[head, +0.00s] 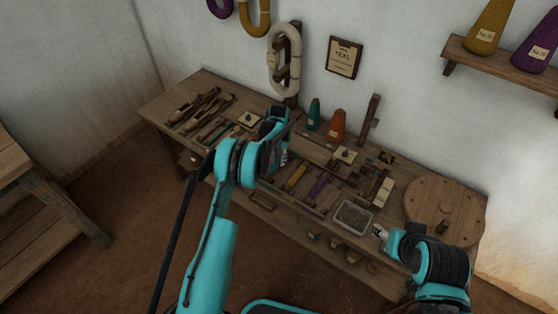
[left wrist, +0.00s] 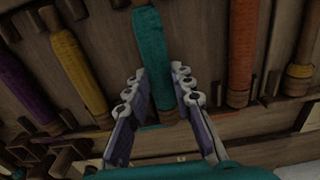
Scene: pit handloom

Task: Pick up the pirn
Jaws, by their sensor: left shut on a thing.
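My left gripper (left wrist: 160,98) is shut on a teal pirn (left wrist: 153,50) in the left wrist view, one finger on each side of its lower part. I cannot tell whether this pirn still touches the rack. In the head view my left gripper (head: 283,157) is over the bench and hides the held pirn. My right gripper (head: 378,231) is by the metal tray; its opening is unclear.
The wooden bench (head: 262,201) stands against the wall. On it are a metal tray (head: 368,223), a round wooden board (head: 465,205), wooden tools (head: 203,108), and teal (head: 314,113) and orange (head: 337,126) cones.

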